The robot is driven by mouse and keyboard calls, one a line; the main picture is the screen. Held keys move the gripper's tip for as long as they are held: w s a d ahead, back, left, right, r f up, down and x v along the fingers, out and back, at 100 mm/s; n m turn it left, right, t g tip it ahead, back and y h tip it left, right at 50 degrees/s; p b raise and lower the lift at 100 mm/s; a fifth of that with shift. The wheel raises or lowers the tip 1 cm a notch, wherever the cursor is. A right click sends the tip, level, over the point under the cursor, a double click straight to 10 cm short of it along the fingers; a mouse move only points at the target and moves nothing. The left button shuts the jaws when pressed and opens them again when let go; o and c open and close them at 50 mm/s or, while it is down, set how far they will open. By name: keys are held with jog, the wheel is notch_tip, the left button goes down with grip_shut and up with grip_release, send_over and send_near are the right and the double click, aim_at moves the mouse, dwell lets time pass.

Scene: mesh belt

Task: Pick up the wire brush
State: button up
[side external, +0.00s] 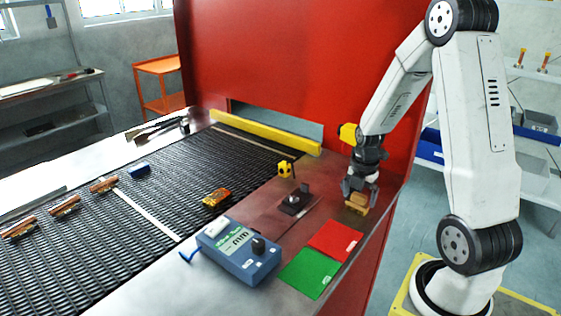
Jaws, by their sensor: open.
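My gripper (359,188) is open and points down over the right side of the metal bench. A small tan, wood-coloured block (355,203), which looks like the wire brush, lies directly below and partly between the fingers. The fingers hide part of it, and I cannot tell if they touch it. Its bristles cannot be made out.
A red card (335,240) and a green card (308,273) lie in front. A blue meter box (238,250) stands at the belt's edge. A dark stand (293,203) is left of my gripper. The mesh belt (150,215) carries several small parts. A yellow bar (265,132) crosses behind.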

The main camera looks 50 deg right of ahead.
aim_at(360, 194)
jog(key=shift+f, duration=0.1)
dwell(0.4)
jog(key=c, duration=1.3)
jog(key=shift+r, duration=5)
